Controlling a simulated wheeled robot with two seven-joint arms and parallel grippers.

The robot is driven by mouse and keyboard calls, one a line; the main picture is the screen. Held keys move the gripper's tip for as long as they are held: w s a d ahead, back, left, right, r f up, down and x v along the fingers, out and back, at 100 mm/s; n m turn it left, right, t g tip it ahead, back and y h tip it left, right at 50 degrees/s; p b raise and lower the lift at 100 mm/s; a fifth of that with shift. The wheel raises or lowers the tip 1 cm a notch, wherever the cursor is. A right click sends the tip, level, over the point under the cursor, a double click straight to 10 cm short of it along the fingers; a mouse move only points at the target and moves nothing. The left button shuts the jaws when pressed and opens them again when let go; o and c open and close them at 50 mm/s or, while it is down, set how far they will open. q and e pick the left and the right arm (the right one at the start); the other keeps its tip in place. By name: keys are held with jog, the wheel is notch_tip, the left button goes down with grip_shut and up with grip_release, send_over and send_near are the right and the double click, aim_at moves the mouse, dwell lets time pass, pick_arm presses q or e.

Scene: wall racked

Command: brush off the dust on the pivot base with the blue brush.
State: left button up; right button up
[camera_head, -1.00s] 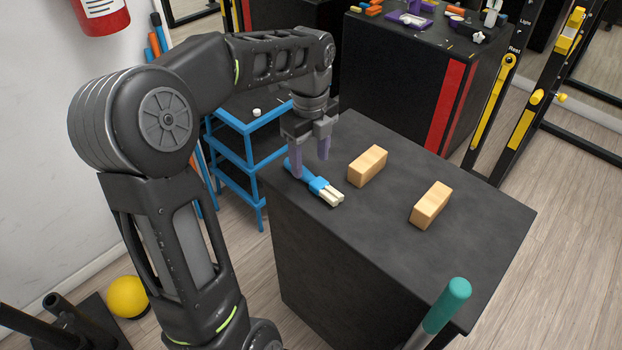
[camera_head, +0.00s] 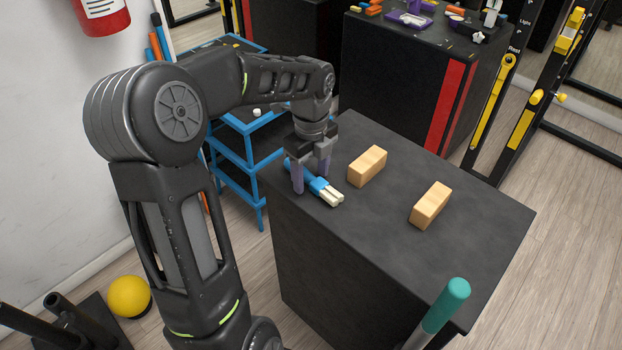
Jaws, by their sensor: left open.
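The blue brush (camera_head: 318,186) lies on the near black table, at its back left part, with its pale bristles pointing to the lower right. My left gripper (camera_head: 310,178) points down over the brush. Its two purple fingers are apart, one on each side of the blue handle. Part of the handle is hidden behind the fingers, and I cannot tell whether they touch it. I cannot make out for sure which thing is the pivot base, and no dust shows clearly. My right gripper is not in view.
Two wooden blocks (camera_head: 367,166) (camera_head: 430,205) stand on the black table (camera_head: 370,240) right of the brush. A teal-topped handle (camera_head: 446,304) rises at its near edge. A second black table (camera_head: 400,85) behind holds purple and orange parts. A blue shelf (camera_head: 235,165) stands left.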

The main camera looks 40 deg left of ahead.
pick_arm(q)
grip_shut()
dwell(0.8)
